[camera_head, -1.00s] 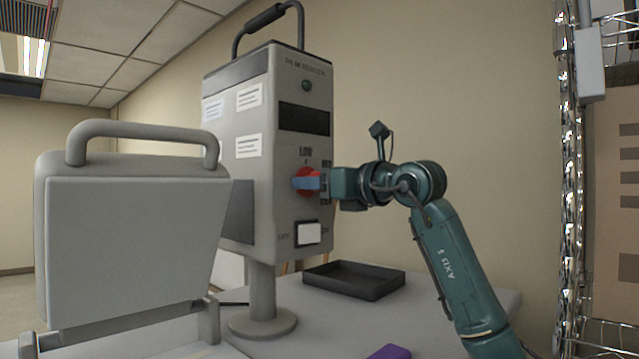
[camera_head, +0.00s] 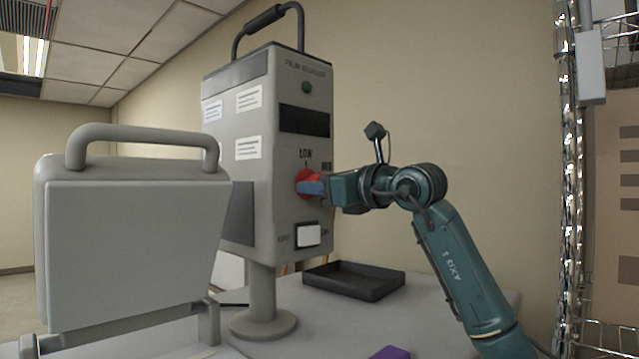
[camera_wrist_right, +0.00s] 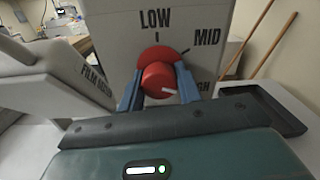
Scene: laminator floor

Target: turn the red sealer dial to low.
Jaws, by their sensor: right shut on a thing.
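The red sealer dial (camera_head: 303,178) sits on the front of the grey film sealer (camera_head: 262,110). In the right wrist view the red dial (camera_wrist_right: 157,75) is below LOW, with MID to its upper right and a partly hidden label ending in GH at lower right. Its short white mark lies low on the right of the knob, pointing right and slightly down, away from LOW. My right gripper (camera_head: 313,187) is shut on the dial; in the wrist view its blue fingers (camera_wrist_right: 158,88) lie on both sides of the knob. My left gripper is out of view.
A white rocker switch (camera_head: 308,235) is below the dial. A black tray (camera_head: 354,280) lies on the table below my right arm. A grey hinged lid (camera_head: 130,250) with a handle stands at left. A wire rack (camera_head: 572,200) stands at right.

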